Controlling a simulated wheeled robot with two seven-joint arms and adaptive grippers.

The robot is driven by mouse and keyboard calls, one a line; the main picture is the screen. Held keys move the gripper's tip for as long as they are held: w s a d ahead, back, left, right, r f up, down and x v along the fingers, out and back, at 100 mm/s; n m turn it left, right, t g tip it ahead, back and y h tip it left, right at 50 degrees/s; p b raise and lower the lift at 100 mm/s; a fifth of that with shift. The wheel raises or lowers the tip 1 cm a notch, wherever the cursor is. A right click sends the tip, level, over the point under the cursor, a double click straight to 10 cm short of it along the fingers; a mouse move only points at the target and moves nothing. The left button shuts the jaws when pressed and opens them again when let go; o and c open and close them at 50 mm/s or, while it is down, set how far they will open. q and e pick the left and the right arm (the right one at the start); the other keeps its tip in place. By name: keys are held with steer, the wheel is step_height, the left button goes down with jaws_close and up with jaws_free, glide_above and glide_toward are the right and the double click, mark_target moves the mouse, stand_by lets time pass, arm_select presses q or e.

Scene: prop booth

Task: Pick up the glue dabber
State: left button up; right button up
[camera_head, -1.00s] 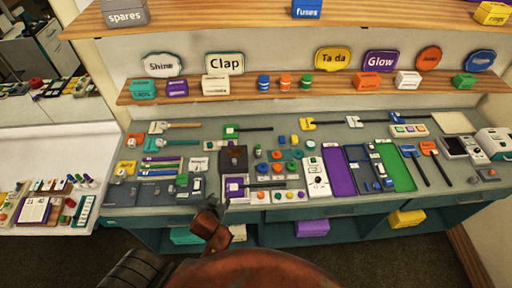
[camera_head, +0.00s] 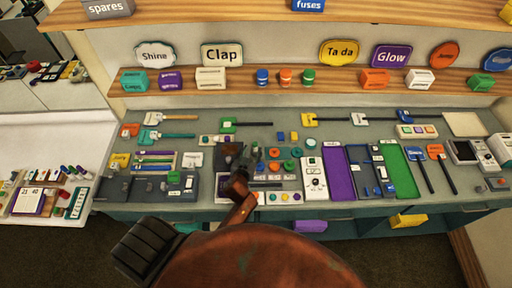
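I cannot tell for sure which item is the glue dabber. Several long-handled tools lie on the counter: a green-headed one (camera_head: 229,125), a yellow-headed one (camera_head: 309,119), a teal one (camera_head: 152,134) and a black handle (camera_head: 267,185) near my arm. My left gripper (camera_head: 236,176) is over the front middle of the counter, in front of a dark brown box (camera_head: 229,151). It is small and dark, so its fingers cannot be made out. It hides part of the items beneath it. My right gripper is not in view.
A purple tray (camera_head: 337,172) and a green tray (camera_head: 399,171) lie right of centre. A white control box (camera_head: 315,181) stands close to my gripper's right. A wooden shelf (camera_head: 340,84) with small boxes runs behind. Bare counter shows between the back tools.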

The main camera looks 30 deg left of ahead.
mark_target(255, 145)
arm_select(q)
steer(key=shift+w+a+f, duration=0.2)
steer(key=shift+w+f, duration=0.05)
steer(key=shift+w, duration=0.25)
steer(key=shift+w+a+f, duration=0.1)
steer(key=shift+w, duration=0.1)
steer(key=shift+w+a+f, duration=0.15)
steer(key=shift+w+f, duration=0.05)
steer(key=shift+w, duration=0.4)
steer(key=shift+p+x, duration=0.3)
steer(key=shift+x, duration=1.65)
steer(key=shift+s, duration=0.1)
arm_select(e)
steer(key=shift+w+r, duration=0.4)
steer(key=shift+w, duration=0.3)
arm_select(q)
steer(key=shift+c, duration=0.2)
steer(key=shift+f, duration=0.1)
steer(key=shift+c, duration=0.8)
jaws_close()
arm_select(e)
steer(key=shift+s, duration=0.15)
